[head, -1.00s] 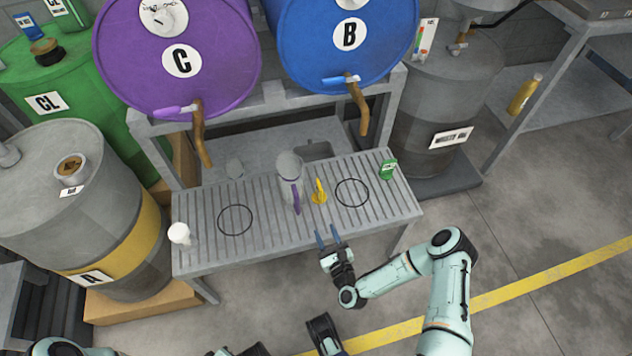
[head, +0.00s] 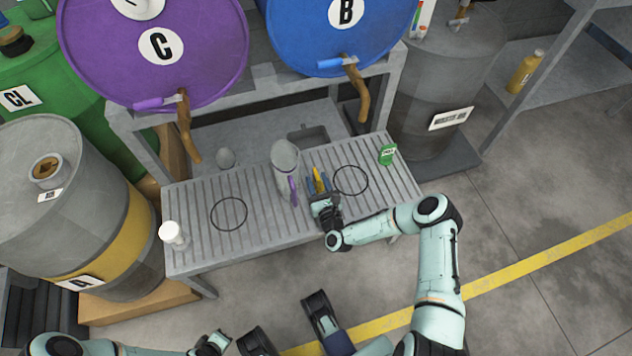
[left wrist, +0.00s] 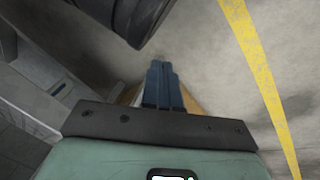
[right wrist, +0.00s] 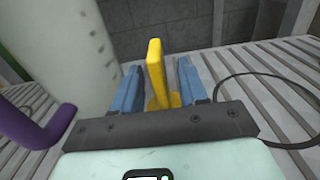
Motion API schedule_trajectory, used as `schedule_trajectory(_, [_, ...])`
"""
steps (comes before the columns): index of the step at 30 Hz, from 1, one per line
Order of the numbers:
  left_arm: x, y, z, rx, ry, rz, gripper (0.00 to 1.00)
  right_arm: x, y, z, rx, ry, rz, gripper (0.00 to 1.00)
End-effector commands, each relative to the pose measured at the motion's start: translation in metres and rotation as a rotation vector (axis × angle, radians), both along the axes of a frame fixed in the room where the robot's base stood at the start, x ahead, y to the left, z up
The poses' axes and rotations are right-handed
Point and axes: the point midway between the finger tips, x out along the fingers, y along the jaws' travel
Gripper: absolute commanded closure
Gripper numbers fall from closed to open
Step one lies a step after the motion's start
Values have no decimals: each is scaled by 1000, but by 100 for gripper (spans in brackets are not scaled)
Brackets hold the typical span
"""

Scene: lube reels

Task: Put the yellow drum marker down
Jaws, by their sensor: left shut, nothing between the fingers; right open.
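The yellow drum marker (head: 318,176) stands upright on the slatted bench (head: 258,228), between the grey jug with the purple handle and the right-hand black circle. My right gripper (head: 319,184) is at the marker. In the right wrist view my right gripper (right wrist: 157,76) is open, with one blue finger on each side of the yellow marker (right wrist: 155,62) and gaps visible between. The marker's lower part is partly hidden by the gripper in the head view. My left gripper (left wrist: 163,84) is shut and empty, low in front of the bench over the floor.
The grey jug (head: 285,160) stands just left of the marker. Black circles (head: 229,214) and (head: 351,181) mark bare bench spots. Taps of the purple drum (head: 160,75) and blue drum (head: 335,30) overhang behind.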

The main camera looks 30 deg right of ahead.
Motion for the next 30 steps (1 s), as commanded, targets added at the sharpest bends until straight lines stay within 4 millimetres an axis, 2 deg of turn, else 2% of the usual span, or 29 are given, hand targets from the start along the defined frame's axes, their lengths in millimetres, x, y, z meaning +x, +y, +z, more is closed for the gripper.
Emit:
schedule_trajectory(1, [-8, 1, -9, -2, 26, 2, 100, 9, -2, -3, -2, -1, 1, 57])
schedule_trajectory(6, [-19, 3, -18, -3, 64, 3, 100, 28, -7, -2, -1, -1, 0, 57])
schedule_trajectory(14, [-21, 3, -19, -4, 71, 4, 100, 31, -7, -1, 0, 1, 1, 57])
schedule_trajectory(17, [-21, 3, -19, -4, 71, 4, 100, 31, -7, -1, 0, 1, 1, 87])
schedule_trajectory(18, [-21, 3, -19, -4, 71, 4, 100, 30, -7, -1, 0, 1, 1, 100])
schedule_trajectory(30, [-20, 3, -17, -4, 65, 4, 100, 30, -8, 1, 0, 1, 1, 100])
